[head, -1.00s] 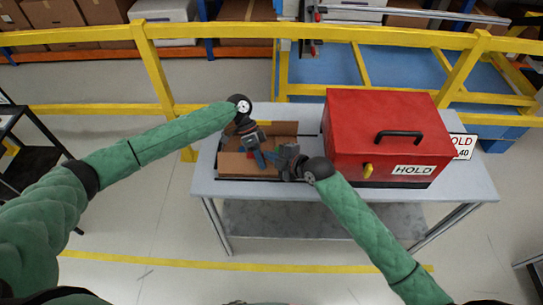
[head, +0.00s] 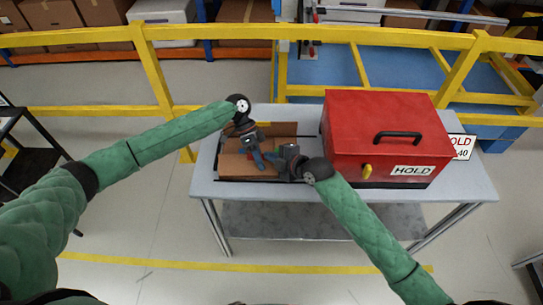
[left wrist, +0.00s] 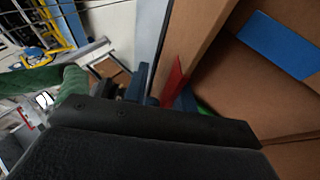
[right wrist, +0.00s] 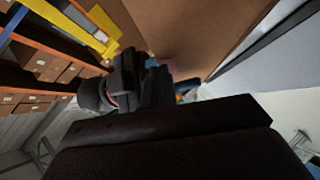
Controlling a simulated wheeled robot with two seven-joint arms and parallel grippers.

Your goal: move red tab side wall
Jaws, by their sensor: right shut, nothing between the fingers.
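An open cardboard box (head: 285,129) stands at the left of the table. The red tab (left wrist: 175,78) shows in the left wrist view as a narrow red piece by a cardboard wall. My left gripper (head: 257,159) is low over the box, with its blue fingers close to the red tab. Whether they grip it is hidden. My right gripper (head: 271,160) is shut and empty, close beside the left one over the box. In the right wrist view its dark fingers (right wrist: 158,85) are in front of a cardboard wall.
A red case (head: 350,125) with a black handle and HOLD label stands just right of the box. Blue strip (left wrist: 278,45) and a green piece (left wrist: 203,108) show in the left wrist view. A yellow rail (head: 250,35) runs behind the table (head: 475,185).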

